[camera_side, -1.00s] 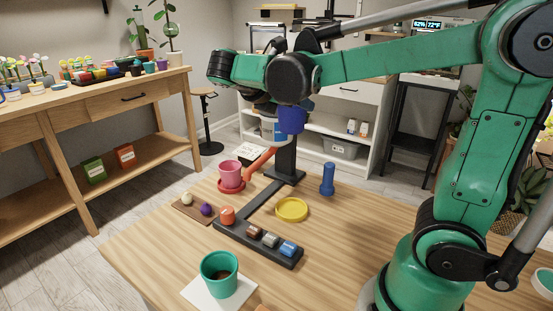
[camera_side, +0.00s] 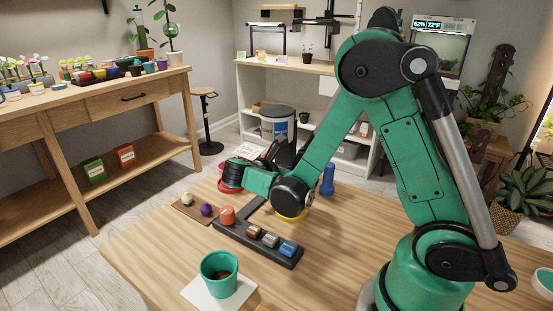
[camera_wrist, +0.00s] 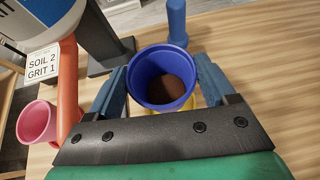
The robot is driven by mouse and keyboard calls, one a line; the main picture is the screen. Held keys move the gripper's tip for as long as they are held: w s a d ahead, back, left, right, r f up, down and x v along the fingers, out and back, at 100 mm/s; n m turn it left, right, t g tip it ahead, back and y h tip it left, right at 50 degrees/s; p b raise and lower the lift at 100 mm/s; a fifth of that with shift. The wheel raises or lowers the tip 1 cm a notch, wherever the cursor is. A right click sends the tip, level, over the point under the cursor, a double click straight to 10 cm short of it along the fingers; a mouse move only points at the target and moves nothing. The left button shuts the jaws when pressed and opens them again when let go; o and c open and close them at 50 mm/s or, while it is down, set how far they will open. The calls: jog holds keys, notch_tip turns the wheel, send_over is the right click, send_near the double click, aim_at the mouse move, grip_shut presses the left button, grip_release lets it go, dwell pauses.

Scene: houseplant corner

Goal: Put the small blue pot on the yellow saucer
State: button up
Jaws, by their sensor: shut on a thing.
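The small blue pot (camera_wrist: 163,77) has dark soil in it. In the wrist view my gripper (camera_wrist: 160,70) is shut on it, with one blue finger on each side. The yellow saucer (camera_wrist: 198,101) shows as slivers beside and under the pot. In the side view only a yellow edge of the saucer (camera_side: 292,217) shows below my wrist links, which hide the pot. The pot is over the saucer; I cannot tell whether it touches it.
A blue cylinder (camera_side: 327,180) stands close to the saucer. A pink pot (camera_wrist: 38,122) and an orange-red bar (camera_wrist: 68,85) are to the left. A black rack with small blocks (camera_side: 259,243) and a teal pot (camera_side: 220,287) stand in front.

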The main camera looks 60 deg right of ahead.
jog(key=shift+f, duration=1.95)
jog(key=o, duration=1.3)
jog(key=shift+c, duration=0.2)
jog(key=v, duration=1.1)
jog(key=shift+a+r, duration=0.2)
jog(key=shift+a, duration=0.15)
jog(key=shift+d+r+m+t+y, duration=0.2)
jog(key=shift+r+m+t+y, duration=0.15)
jog(key=shift+m+y, duration=0.3)
jog(key=s+a+r+m+t+y, duration=0.1)
jog(key=m+t+y, duration=0.1)
jog(key=m, duration=0.3)
jog(key=s+a+r+m+t+y, duration=0.1)
jog(key=m+t+y, duration=0.2)
jog(key=m+y, duration=0.2)
jog(key=s+a+r+m+t+y, duration=0.1)
jog(key=m+t+y, duration=0.1)
jog(key=m+y, duration=0.2)
jog(key=shift+a+r+m+t, duration=0.15)
jog(key=shift+a+m+t, duration=0.1)
jog(key=shift+m, duration=0.6)
